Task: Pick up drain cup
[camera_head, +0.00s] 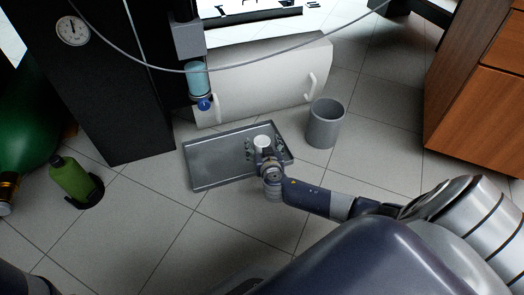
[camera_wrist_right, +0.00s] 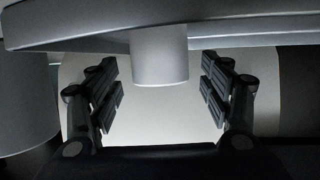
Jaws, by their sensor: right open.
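The drain cup (camera_head: 263,141) is a small pale cylinder standing upright on the grey metal tray (camera_head: 212,172), toward the tray's right part. In the right wrist view, which looks upside down, the cup (camera_wrist_right: 160,58) meets the tray (camera_wrist_right: 225,33) at the top. My right gripper (camera_head: 264,149) is low over the tray at the cup. Its open fingers show on either side of the cup in the wrist view, with a gap on each side; the gripper (camera_wrist_right: 160,88) is not closed on it. My left gripper is not in view.
A grey bin (camera_head: 325,124) stands just right of the tray. A white cabinet (camera_head: 265,85) is behind it. A black column with a blue-filled filter bowl (camera_head: 198,82) stands at the back left. A green bottle (camera_head: 72,178) is at left.

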